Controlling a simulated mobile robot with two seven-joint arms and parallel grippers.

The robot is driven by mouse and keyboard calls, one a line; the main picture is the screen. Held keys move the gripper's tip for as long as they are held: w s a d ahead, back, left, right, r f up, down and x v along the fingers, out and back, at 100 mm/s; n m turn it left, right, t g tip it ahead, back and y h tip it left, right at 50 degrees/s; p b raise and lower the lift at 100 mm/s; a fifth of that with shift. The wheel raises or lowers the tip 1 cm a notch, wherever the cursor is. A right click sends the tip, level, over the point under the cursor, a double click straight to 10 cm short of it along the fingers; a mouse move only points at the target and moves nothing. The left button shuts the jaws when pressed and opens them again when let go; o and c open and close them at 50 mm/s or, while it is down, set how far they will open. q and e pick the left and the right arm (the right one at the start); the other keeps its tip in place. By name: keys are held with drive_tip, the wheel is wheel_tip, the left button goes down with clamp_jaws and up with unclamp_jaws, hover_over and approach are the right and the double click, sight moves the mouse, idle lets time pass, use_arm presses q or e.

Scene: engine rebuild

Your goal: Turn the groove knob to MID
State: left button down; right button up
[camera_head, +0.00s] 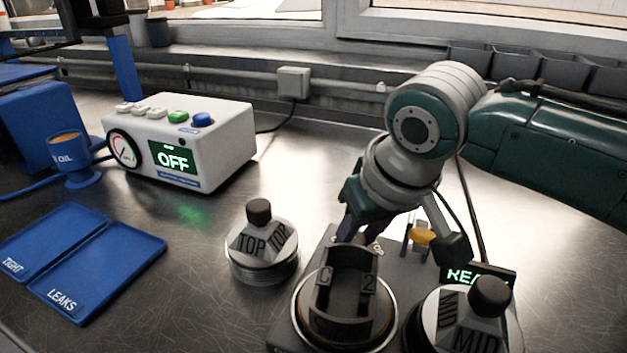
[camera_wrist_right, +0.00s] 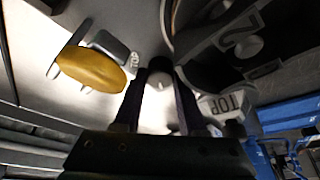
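A grey fixture (camera_head: 312,262) stands at the bottom centre of the head view, with a black slotted part marked C and 2 (camera_head: 340,290) on it. A yellow knob (camera_head: 421,236) sits at its back right; it also shows in the wrist view (camera_wrist_right: 90,68), left of the fingers. I cannot read a groove setting at it. My right gripper (camera_head: 362,238) points down behind the black part. In the wrist view its fingers (camera_wrist_right: 160,85) are apart, with a small pale round piece seen between them; contact cannot be told. My left gripper is not in view.
A canister marked TOP (camera_head: 262,245) stands left of the fixture, one marked MID (camera_head: 465,325) right. A display (camera_head: 480,275) is partly hidden. A white box reading OFF (camera_head: 215,145), an oil cup (camera_head: 75,160) and blue trays (camera_head: 100,270) are at left.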

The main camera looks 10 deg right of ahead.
clamp_jaws()
drive_tip(key=shift+a+r+m+h+p, duration=0.15)
drive_tip(key=shift+m+h+p, duration=0.15)
drive_tip(key=shift+m+p, duration=0.7)
drive_tip(key=shift+m+h+p, duration=0.5)
drive_tip(key=shift+m+p, duration=0.3)
drive_tip(key=shift+m, duration=0.4)
drive_tip(key=m, duration=0.1)
drive_tip(key=m+h, duration=0.1)
drive_tip(key=shift+f+m+g, duration=0.2)
drive_tip(key=shift+m+g, duration=0.1)
drive_tip(key=m+h+b, duration=0.1)
drive_tip(key=m, duration=0.2)
drive_tip(key=shift+g, duration=0.3)
drive_tip(key=shift+m, duration=0.4)
